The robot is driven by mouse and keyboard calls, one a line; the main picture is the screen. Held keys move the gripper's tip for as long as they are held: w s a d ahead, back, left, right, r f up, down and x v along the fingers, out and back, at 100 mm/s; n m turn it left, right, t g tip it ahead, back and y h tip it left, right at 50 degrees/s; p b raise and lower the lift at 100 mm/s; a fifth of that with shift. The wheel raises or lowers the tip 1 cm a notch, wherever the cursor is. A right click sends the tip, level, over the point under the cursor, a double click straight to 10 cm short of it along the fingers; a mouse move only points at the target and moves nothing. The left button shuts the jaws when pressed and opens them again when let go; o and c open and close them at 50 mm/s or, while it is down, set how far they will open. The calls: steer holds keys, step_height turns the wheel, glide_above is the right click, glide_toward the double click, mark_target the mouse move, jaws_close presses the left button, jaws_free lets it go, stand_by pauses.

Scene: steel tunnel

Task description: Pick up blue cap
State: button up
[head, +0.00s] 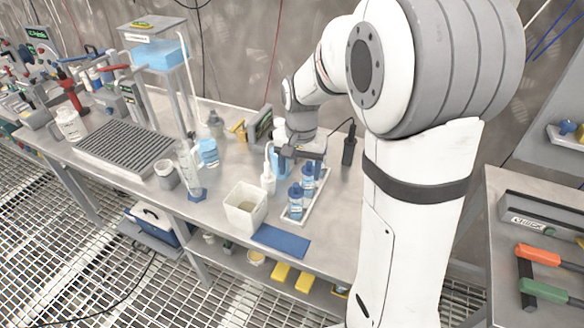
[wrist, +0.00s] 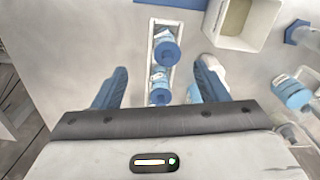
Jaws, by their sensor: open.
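Two clear bottles with blue caps stand in a narrow white tray (head: 309,212). The front blue cap (head: 296,189) also shows in the wrist view (wrist: 167,53), as does the rear blue cap (head: 308,170), lower down (wrist: 160,96). My gripper (head: 304,156) is over the rear end of the tray, pointing down. In the wrist view its two blue fingers are spread wide and empty (wrist: 163,70), one on each side of the tray. The caps lie between the finger lines, apart from both fingers. The gripper's height above the caps is hard to tell.
A white square bin (head: 245,208) and a white squeeze bottle (head: 268,180) stand left of the tray. A blue mat (head: 281,240) lies at the bench's front edge. A dark upright device (head: 349,147) stands to the right. The bench left of the tray in the wrist view is clear.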

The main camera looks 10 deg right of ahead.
mark_target(296, 186)
steer(key=shift+w+f, duration=0.55)
steer(key=shift+w, duration=0.25)
steer(key=shift+w+a+f+p, duration=0.1)
steer(key=shift+f+p, duration=0.15)
steer(key=shift+f, duration=1.05)
steer(key=shift+w+d+f+p, duration=0.15)
steer(key=shift+f+p, duration=0.15)
steer(key=shift+f, duration=1.05)
steer(key=shift+w+a+f+p, duration=0.15)
steer(key=shift+f+p, duration=0.1)
steer(key=shift+f, duration=1.05)
steer(key=shift+c, duration=0.6)
steer(key=c, duration=0.9)
